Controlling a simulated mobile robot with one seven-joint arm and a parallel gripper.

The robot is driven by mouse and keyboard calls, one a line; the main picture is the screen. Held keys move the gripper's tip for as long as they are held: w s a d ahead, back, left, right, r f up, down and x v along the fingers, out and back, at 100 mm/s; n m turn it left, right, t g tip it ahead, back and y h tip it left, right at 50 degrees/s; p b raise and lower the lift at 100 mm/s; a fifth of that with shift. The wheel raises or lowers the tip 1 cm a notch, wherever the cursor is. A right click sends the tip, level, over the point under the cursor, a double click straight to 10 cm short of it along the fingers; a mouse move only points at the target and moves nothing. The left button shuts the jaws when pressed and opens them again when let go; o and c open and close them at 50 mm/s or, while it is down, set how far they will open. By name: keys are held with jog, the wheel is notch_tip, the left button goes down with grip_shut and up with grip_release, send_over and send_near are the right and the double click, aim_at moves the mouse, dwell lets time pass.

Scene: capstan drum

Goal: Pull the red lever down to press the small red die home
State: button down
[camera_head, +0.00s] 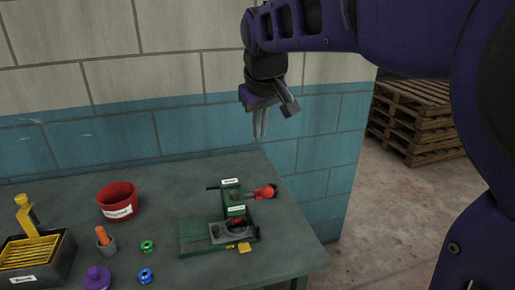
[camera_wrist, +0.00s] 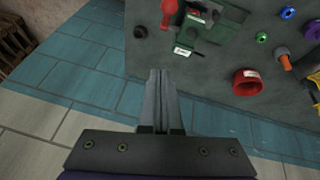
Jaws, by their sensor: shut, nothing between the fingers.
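The green press (camera_head: 190,238) stands on the grey-green table, with white labels on its upper parts. Its red lever (camera_head: 265,192) sticks out to the right, with a round red end. The lever also shows in the wrist view (camera_wrist: 169,14) at the top. A small red die (camera_head: 237,222) appears to sit within the press, partly hidden by its frame. My gripper (camera_head: 260,133) is shut and empty, pointing down, high above the table's back right and well clear of the lever. In the wrist view its fingers (camera_wrist: 157,73) lie together.
A red bowl (camera_head: 117,204), an orange-handled piece in a grey cup (camera_head: 106,247), green (camera_head: 147,246) and blue (camera_head: 145,275) rings, a purple piece (camera_head: 98,277) and a black bin (camera_head: 62,262) stand left. A tiled wall backs the table. Pallets (camera_head: 418,120) stand right.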

jog(key=shift+s+a+f+n, duration=0.45)
jog(key=shift+a+f+n, duration=0.2)
jog(key=shift+n, duration=0.1)
jog(key=shift+s+a+f+n, duration=0.4)
jog(key=shift+a+f+n, duration=0.25)
jog(key=shift+n, duration=0.1)
